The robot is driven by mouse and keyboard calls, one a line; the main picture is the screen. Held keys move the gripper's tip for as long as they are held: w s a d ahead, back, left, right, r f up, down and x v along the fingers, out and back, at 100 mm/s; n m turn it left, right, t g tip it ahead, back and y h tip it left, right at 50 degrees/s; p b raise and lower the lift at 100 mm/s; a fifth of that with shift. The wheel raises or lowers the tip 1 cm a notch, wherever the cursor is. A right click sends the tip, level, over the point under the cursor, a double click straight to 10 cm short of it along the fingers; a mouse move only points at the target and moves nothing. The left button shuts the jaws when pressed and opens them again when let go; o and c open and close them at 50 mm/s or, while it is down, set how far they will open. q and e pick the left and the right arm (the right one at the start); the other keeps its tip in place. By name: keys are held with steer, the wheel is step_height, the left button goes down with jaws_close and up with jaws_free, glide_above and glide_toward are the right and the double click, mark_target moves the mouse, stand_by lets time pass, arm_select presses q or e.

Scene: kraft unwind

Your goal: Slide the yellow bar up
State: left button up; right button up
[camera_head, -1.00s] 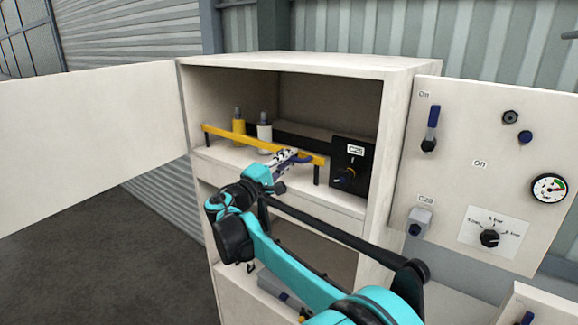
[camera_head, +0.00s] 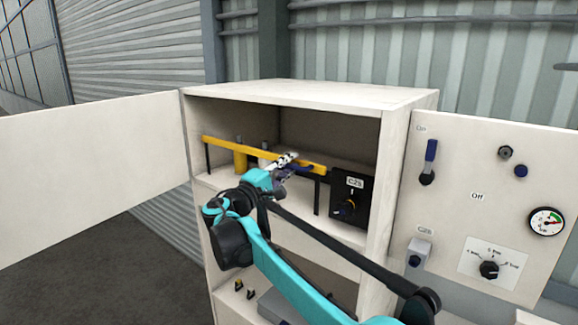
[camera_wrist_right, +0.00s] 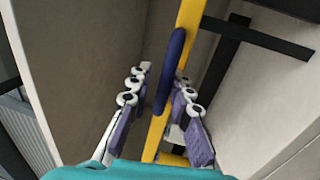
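The yellow bar (camera_head: 228,145) runs across the upper cabinet compartment above its shelf, on black posts at both ends. A blue oval handle (camera_wrist_right: 171,68) sits on the bar and also shows in the head view (camera_head: 305,169). My right gripper (camera_head: 289,160) reaches into the compartment at the bar's right part. In the wrist view, its fingers (camera_wrist_right: 161,75) stand apart with the bar (camera_wrist_right: 191,22) and handle between them. The finger on the picture's right, nearer the shelf, lies close against the bar; a gap shows on the other side. My left gripper is not in view.
A black box with a knob (camera_head: 350,200) stands just right of the bar. A yellow cylinder (camera_head: 240,158) stands behind the bar. The cabinet's left door (camera_head: 90,170) and right panel (camera_head: 480,190), with switches and a gauge, stand open.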

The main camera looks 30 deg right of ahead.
steer(key=v, duration=1.2)
steer(key=s+d+f+g+y+b, duration=0.1)
steer(key=s+f+y+b, duration=0.4)
steer(key=f, duration=0.8)
steer(key=s+d+f+m+y+b, duration=0.1)
steer(key=s+f+b, duration=0.2)
steer(key=f+b, duration=0.7)
steer(key=s+f+g+y+b, duration=0.1)
steer(key=s+f+y+b, duration=0.3)
steer(key=f, duration=1.1)
steer(key=s+a+f+m+y+b, duration=0.1)
steer(key=s+a+f+b, duration=0.3)
steer(key=f, duration=0.7)
steer(key=s+a+f+m+t+y+b, duration=0.1)
steer(key=s+a+f+y+b, duration=0.3)
steer(key=f+b, duration=0.4)
steer(key=s+a+f+m+y+b, duration=0.1)
steer(key=s+a+f+y+b, duration=0.2)
steer(key=f, duration=1)
steer(key=s+a+b, duration=0.1)
steer(key=b, duration=0.2)
steer(key=shift+s+a+f, duration=0.25)
steer(key=shift+a+f, duration=0.1)
steer(key=shift+f, duration=0.05)
